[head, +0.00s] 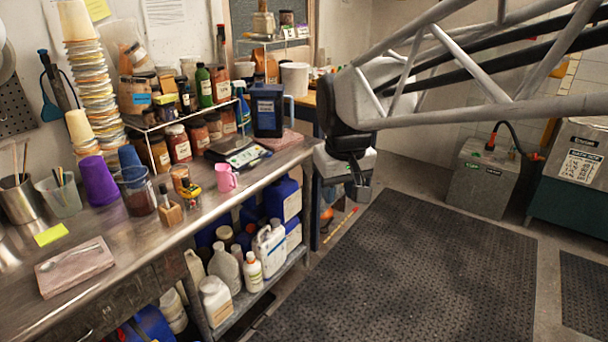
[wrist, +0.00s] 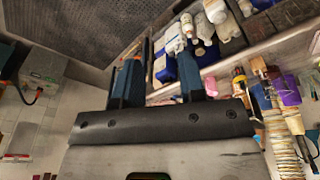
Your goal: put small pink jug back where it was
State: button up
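A small pink jug (head: 226,178) stands upright on the steel bench (head: 130,250), near its front edge, in the head view. My gripper (head: 359,186) hangs over the floor to the right of the bench, well apart from the jug. In the wrist view the two blue-and-black fingers of my gripper (wrist: 159,72) stand apart with nothing between them.
Close to the jug are a yellow-and-red item (head: 191,192), a scale (head: 247,155) and a dark blue canister (head: 267,110). A purple cup (head: 99,180) stands further left. Several bottles fill the shelf below. The dark floor mat (head: 410,260) is clear.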

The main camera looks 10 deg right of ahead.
jog(key=s+d+f+m, duration=0.1)
jog(key=s+f, duration=0.2)
jog(key=s, duration=0.5)
jog(key=s+d+f+m, duration=0.1)
jog(key=s+d+f, duration=0.1)
jog(key=s, duration=0.6)
jog(key=shift+s+f+t, duration=0.2)
jog(key=shift+f+t, duration=0.1)
jog(key=shift+f, duration=0.3)
